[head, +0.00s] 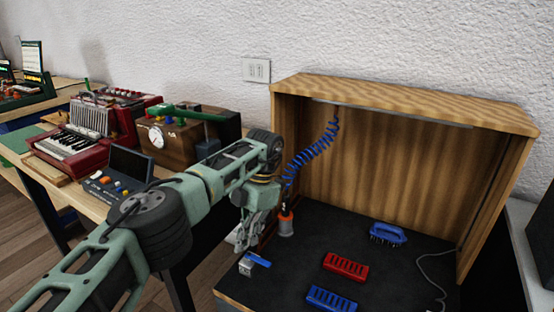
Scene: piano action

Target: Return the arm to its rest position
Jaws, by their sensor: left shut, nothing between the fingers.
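My left arm comes in from the lower left, and its gripper (245,232) hangs down at the left front of an open wooden booth (390,92). The gripper is shut and empty. It is beside an orange and grey tool (286,222) that hangs on a coiled blue hose (314,156). I cannot tell from this angle whether they touch. A small blue and silver tool (255,261) lies just below and right of the gripper. My right gripper is not in view.
On the booth's dark floor (390,268) are a red slotted block (346,267), a blue slotted block (331,299) and a blue brush (388,234). A grey cable (432,277) lies at right. A red accordion (90,130) and brown case (185,138) crowd the left table.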

